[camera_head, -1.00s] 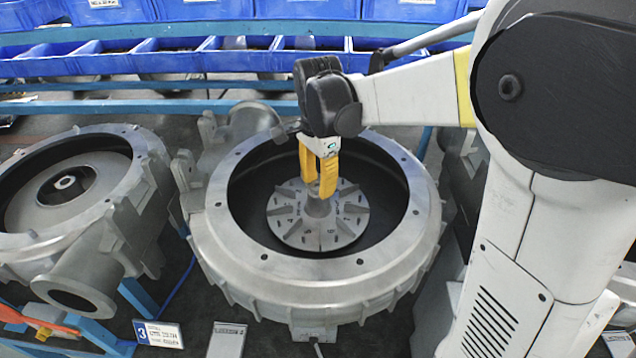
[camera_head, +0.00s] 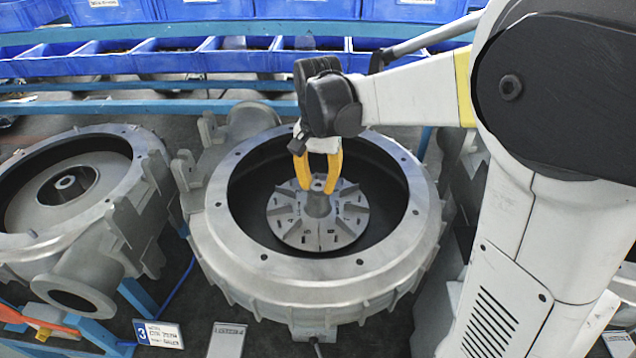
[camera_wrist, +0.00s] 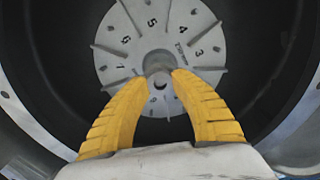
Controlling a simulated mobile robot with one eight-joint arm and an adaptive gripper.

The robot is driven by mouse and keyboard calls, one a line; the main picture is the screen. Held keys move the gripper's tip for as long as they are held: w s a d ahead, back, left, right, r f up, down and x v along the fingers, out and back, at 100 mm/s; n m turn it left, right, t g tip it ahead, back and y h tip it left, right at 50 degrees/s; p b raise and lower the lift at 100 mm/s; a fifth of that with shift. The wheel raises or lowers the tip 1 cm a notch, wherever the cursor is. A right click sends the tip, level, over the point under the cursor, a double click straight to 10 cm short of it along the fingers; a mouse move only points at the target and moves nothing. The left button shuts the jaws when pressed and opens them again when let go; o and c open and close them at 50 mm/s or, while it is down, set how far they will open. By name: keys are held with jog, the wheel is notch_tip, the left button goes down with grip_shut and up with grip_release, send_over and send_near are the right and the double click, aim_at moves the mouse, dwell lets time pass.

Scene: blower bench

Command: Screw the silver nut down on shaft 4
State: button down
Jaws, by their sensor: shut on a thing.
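The silver nut (camera_head: 318,183) sits at the top of the central shaft (camera_head: 318,204) of the middle blower; it is small and partly covered by the fingers. In the wrist view the nut (camera_wrist: 160,83) shows as a small grey ring with a dark hole between the fingertips. My gripper (camera_head: 318,188) points down with its yellow fingers curved around the nut and shut on it. The wrist view shows the gripper (camera_wrist: 161,78) with one finger on each side. The finned, numbered impeller disc (camera_head: 290,228) lies around the shaft below.
The open blower housing (camera_head: 225,260) surrounds the impeller with a wide rim. A second blower (camera_head: 130,160) stands at left, with a sign marked 3 (camera_head: 158,333) in front. Blue bins (camera_head: 240,58) line the back.

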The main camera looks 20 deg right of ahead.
jog(key=m, duration=1.8)
jog(key=shift+m, duration=0.4)
jog(key=m, duration=0.6)
jog(key=c, duration=1.5)
grip_release()
jog(key=shift+o, duration=0.2)
